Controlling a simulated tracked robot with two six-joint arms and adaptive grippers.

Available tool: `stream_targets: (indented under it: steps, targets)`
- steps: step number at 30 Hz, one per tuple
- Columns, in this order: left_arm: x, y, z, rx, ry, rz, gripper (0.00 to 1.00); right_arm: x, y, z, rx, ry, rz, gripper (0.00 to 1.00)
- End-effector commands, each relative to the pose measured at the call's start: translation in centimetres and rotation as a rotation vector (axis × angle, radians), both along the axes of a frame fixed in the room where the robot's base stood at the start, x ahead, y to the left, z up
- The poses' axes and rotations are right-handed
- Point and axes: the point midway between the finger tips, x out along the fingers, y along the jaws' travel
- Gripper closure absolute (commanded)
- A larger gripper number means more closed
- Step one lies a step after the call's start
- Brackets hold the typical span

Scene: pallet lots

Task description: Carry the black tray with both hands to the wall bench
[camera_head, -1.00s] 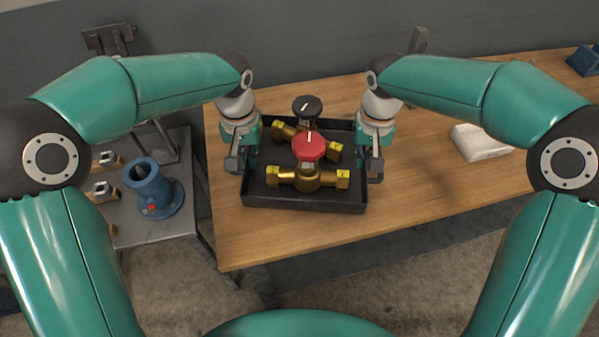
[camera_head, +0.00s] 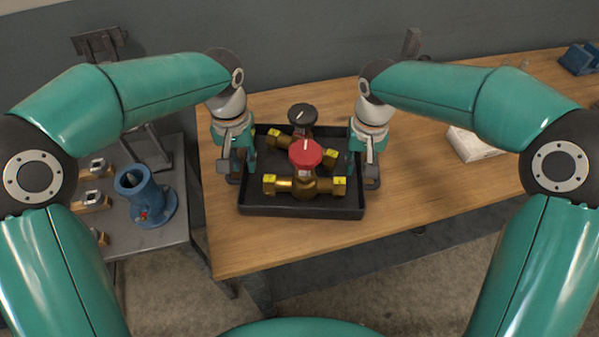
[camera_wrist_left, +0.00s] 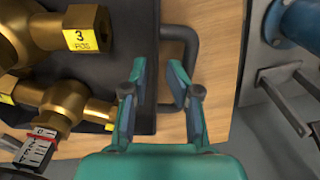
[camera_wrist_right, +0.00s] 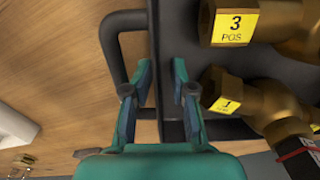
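The black tray (camera_head: 300,211) lies flat on the wooden wall bench (camera_head: 285,250) and holds brass valves, one with a red handwheel (camera_head: 305,153) and one with a black handwheel (camera_head: 303,114). My left gripper (camera_head: 240,172) is at the tray's left side. In the left wrist view its fingers (camera_wrist_left: 158,95) are apart, near the tray's wall and dark handle (camera_wrist_left: 190,50). My right gripper (camera_head: 363,174) is at the right side, its fingers (camera_wrist_right: 160,90) also apart near the other handle (camera_wrist_right: 108,45). Neither wrist view shows the fingers closed on a handle.
At left, a lower grey table (camera_head: 165,240) holds a blue flanged pipe (camera_head: 145,196) and several small blocks. A white package (camera_head: 472,143) lies on the bench to the right, with a blue object (camera_head: 580,58) at the far right. Bench surface right of the tray is largely clear.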

Motion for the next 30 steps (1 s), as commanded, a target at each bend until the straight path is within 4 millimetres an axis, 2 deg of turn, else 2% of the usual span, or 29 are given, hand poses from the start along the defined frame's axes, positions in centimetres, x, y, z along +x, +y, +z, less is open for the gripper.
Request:
stream_targets:
  steps: [9, 17, 20, 30]
  targets:
    - [-0.1, -0.2, 4.6, -0.003, -0.004, -0.001, 0.69, 0.0, -0.1, 0.0, -0.002, 0.000, 0.000, 0.69]
    - [-0.3, -0.2, 5.9, -0.004, 0.000, -0.003, 0.69, 0.1, -0.1, 0.8, -0.002, -0.002, 0.000, 0.69]
    - [-0.3, -0.2, 5.9, -0.004, 0.001, -0.003, 0.69, 0.1, 0.0, 2.1, -0.001, -0.004, 0.000, 0.69]
    - [-0.3, -0.2, 5.9, -0.004, 0.000, -0.002, 0.69, 0.1, 0.0, 8.7, 0.000, -0.004, -0.001, 0.69]
